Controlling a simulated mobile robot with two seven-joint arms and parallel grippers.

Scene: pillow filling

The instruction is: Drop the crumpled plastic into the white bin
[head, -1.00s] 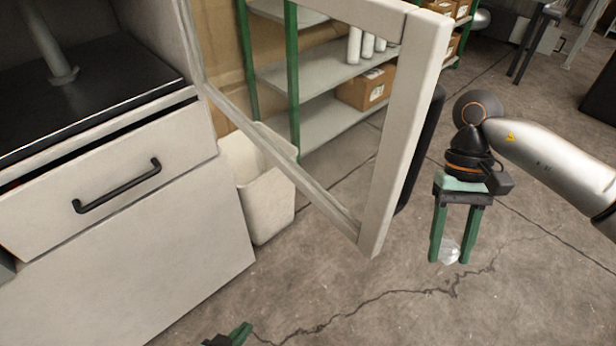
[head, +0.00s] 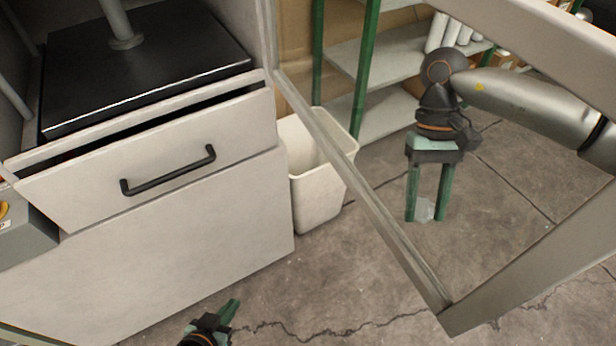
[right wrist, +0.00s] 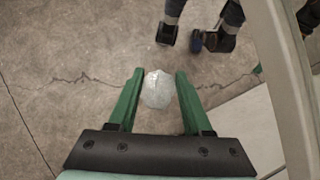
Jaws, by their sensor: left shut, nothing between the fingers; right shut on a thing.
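The crumpled plastic (head: 424,210) is a small clear, whitish lump. It sits between the green fingertips of my right gripper (head: 427,200), which is shut on it above the floor and points down. The plastic (right wrist: 158,90) also shows between the fingers in the right wrist view. The white bin (head: 318,205) stands on the floor beside the cabinet, open at the top, its inside partly visible. My right gripper is to the right of the bin, apart from it. My left gripper (head: 230,310) is shut and empty, low at the bottom edge of the head view.
An open framed door (head: 370,215) crosses the head view in front of the bin and my right arm. The cabinet (head: 190,250) with a slightly open drawer (head: 165,170) stands left of the bin. A shelf (head: 385,115) stands behind. The cracked floor is clear.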

